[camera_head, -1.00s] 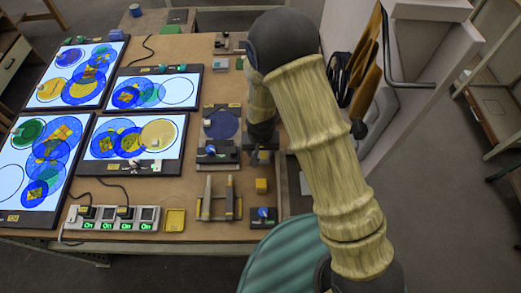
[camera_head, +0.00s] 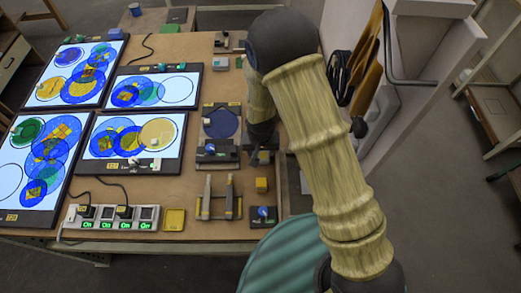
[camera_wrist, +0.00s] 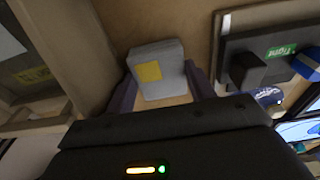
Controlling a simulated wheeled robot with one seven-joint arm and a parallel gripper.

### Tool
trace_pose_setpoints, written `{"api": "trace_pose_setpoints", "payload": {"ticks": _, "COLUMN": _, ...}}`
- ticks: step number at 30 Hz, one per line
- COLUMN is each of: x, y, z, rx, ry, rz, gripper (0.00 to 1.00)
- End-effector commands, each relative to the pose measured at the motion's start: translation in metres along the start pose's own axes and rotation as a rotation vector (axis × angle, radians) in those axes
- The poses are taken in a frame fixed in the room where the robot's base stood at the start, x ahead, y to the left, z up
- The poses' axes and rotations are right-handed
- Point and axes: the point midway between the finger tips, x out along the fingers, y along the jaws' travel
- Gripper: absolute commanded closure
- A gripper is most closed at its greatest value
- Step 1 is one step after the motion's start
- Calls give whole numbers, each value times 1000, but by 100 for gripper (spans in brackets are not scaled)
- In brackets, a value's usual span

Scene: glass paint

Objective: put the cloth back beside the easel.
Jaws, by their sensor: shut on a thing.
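A light grey, squarish pad with a yellow patch (camera_wrist: 172,58), which looks like the folded cloth, is between the two dark fingers of my gripper (camera_wrist: 162,84) in the wrist view. The gripper is shut on it, close above the brown tabletop; I cannot tell if it touches the table. In the head view my gripper (camera_head: 260,155) is right of a dark stand with a blue disc (camera_head: 221,122), possibly the easel. The stand's dark edge with a green label (camera_wrist: 281,52) shows at right in the wrist view. My arm partly hides the cloth in the head view.
A wooden two-post rack (camera_head: 218,200), a yellow block (camera_head: 262,185) and a dark box with a blue knob (camera_head: 263,214) stand near the front edge. Lit panels (camera_head: 100,150) fill the left. A wooden tray (camera_wrist: 75,40) borders the gripper's left in the wrist view.

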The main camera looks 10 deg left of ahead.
Motion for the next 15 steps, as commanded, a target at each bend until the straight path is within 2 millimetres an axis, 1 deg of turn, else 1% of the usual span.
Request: {"api": "trace_pose_setpoints", "payload": {"ticks": 15, "x": 4, "y": 0, "z": 0, "rx": 0, "ry": 0, "rz": 0, "gripper": 64}}
